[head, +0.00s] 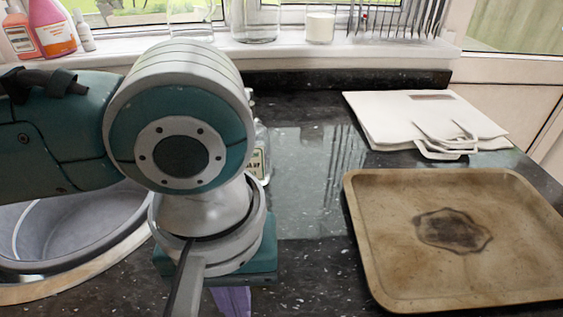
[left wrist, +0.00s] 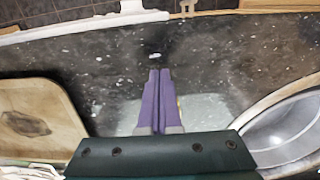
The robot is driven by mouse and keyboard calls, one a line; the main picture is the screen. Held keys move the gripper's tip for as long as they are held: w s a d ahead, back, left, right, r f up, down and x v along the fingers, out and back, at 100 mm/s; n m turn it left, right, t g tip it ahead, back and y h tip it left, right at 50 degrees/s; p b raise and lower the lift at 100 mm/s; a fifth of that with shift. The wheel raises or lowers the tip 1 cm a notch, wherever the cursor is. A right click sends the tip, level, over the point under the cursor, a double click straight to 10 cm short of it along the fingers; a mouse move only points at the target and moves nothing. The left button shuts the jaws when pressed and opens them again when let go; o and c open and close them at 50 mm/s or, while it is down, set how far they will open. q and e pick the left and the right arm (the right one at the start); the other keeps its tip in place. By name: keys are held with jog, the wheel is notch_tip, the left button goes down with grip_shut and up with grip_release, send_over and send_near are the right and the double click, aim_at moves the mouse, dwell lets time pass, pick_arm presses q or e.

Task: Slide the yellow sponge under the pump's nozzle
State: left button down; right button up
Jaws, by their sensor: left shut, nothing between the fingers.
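My left gripper reaches down over the dark counter in the head view, its purple fingers (head: 232,300) partly cut off by the bottom edge. In the left wrist view the two purple fingers (left wrist: 158,75) are shut together with nothing between them. A clear bottle with a label (head: 262,160), probably the pump, stands behind my left arm in the head view; the arm hides most of it, and its nozzle cannot be made out. The yellow sponge is not clearly visible; a small yellowish sliver (left wrist: 180,103) beside the fingers may be part of it. My right gripper is not in view.
A round sink (head: 60,235) lies left of my gripper. The counter (head: 300,200) between bottle and tray is clear. Bottles and jars line the windowsill.

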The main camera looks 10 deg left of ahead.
pick_arm(q)
jog(key=shift+w+f, duration=0.1)
jog(key=shift+f, duration=0.85)
jog(key=w, duration=0.2)
jog(key=shift+w+a+r, duration=0.2)
jog(key=shift+w+a, duration=0.15)
jog(key=shift+a, duration=0.05)
jog(key=shift+w+a, duration=0.1)
jog(key=shift+w, duration=0.4)
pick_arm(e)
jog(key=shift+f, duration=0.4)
pick_arm(q)
jog(key=shift+w, duration=0.1)
jog(key=w, duration=0.2)
jog(key=w+a, duration=0.1)
jog(key=w, duration=0.1)
jog(key=w+a, duration=0.1)
jog(key=w, duration=0.2)
jog(key=shift+s, duration=0.15)
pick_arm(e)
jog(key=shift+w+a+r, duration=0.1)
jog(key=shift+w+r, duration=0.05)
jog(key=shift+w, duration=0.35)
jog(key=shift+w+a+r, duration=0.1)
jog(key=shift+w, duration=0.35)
